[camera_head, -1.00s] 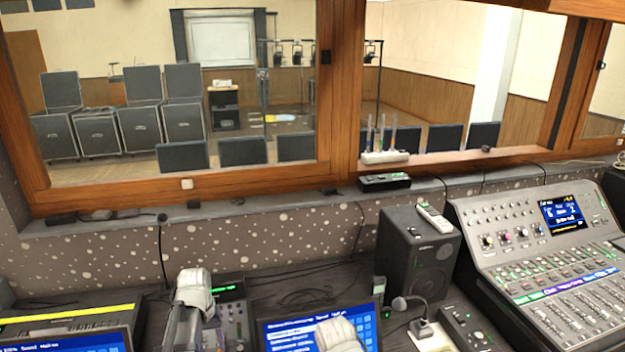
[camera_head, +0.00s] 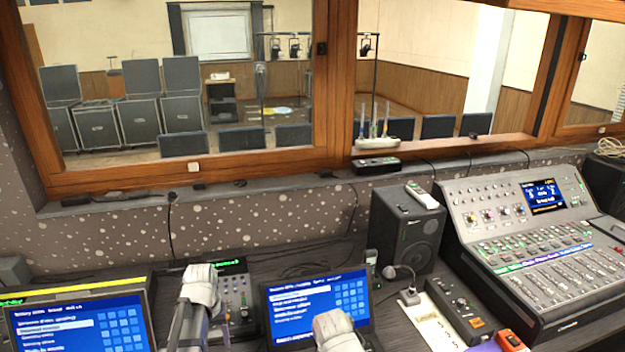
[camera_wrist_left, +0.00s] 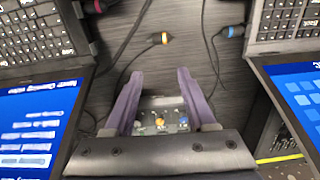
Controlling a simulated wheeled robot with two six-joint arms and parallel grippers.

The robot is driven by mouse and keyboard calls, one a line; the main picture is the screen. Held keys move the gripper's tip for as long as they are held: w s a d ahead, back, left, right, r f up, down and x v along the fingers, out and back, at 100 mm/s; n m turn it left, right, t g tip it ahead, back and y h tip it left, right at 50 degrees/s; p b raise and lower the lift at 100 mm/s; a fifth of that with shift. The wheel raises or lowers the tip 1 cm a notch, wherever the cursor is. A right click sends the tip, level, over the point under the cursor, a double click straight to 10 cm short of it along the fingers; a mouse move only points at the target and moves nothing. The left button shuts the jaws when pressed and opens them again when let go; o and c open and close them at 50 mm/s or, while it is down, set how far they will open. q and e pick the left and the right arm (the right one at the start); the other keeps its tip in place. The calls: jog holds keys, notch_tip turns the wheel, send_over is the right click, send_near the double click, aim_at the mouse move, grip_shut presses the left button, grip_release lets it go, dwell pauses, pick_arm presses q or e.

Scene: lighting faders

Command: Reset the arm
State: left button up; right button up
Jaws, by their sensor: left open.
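My left gripper (camera_head: 190,328) is low in the head view, between the two laptops. In the left wrist view its two purple fingers (camera_wrist_left: 157,95) stand wide apart with nothing held. A small panel with an orange and a blue knob (camera_wrist_left: 160,120) shows between them; I cannot tell its distance. A pale part of my right arm (camera_head: 335,328) shows at the bottom, in front of the middle laptop. Its fingers are outside the frame.
Laptops (camera_head: 80,325) and (camera_head: 318,300) stand either side of my left gripper. A black speaker (camera_head: 405,232), a gooseneck microphone (camera_head: 410,296) and a large fader console (camera_head: 530,255) are to the right.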

pick_arm(q)
jog(key=s+d+m, duration=0.3)
jog(key=s+d, duration=0.3)
jog(key=d, duration=0.3)
jog(key=s+d+m+y, duration=0.1)
jog(key=s+d+m, duration=0.2)
jog(key=s+d, duration=0.4)
jog(key=d, duration=0.3)
